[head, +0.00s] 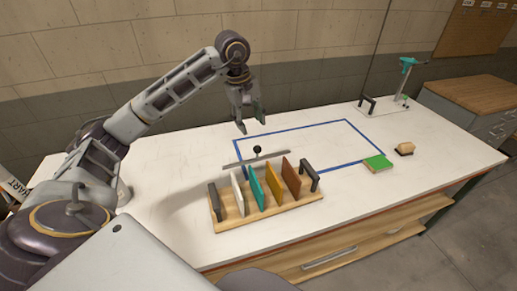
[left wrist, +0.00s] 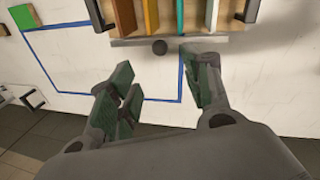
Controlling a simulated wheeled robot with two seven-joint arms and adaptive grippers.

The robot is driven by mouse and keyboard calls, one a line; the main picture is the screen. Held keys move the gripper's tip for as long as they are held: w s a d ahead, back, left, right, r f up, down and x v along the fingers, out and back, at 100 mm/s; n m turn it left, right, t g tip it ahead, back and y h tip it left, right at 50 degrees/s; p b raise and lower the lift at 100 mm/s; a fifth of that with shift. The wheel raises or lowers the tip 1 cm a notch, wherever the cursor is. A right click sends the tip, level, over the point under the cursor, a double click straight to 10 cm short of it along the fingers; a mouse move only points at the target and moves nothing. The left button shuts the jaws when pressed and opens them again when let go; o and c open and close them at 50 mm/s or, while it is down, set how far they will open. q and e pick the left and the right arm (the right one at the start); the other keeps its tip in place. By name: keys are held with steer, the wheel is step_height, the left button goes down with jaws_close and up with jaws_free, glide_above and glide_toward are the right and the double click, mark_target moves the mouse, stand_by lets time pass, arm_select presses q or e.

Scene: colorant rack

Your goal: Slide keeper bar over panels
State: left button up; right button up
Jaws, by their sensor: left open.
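The rack is a wooden base (head: 246,225) with dark grey end posts (head: 214,202). A white panel (head: 237,193), a teal panel (head: 256,186), an amber panel (head: 273,185) and a rust panel (head: 291,178) stand upright in it, slightly tilted. The grey keeper bar (head: 235,164) with a black ball knob (head: 257,149) lies along the rack's far side. In the left wrist view the bar (left wrist: 205,39) runs across the panel ends, its knob (left wrist: 160,46) facing my gripper. My left gripper (head: 250,122) is open and empty above the table beyond the bar. My right gripper is out of view.
A blue tape outline (head: 290,128) marks the white table behind the rack. A stand with a teal top (head: 408,62) is at the far right. The table's left part is clear.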

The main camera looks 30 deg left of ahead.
mark_target(257, 147)
arm_select(q)
steer(key=shift+w+d+f+p, duration=0.2)
steer(key=shift+w+f+p, duration=0.15)
steer(key=shift+f, duration=1.9)
steer(key=shift+w+d+f+p, duration=0.25)
steer(key=shift+w+f, duration=0.25)
steer(key=shift+f, duration=1.8)
steer(key=shift+w+d+f+p, duration=0.15)
steer(key=shift+w+f+p, duration=0.2)
steer(key=shift+f, duration=1.9)
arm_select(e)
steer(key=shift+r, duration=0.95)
arm_select(q)
steer(key=shift+c, duration=0.3)
jaws_close()
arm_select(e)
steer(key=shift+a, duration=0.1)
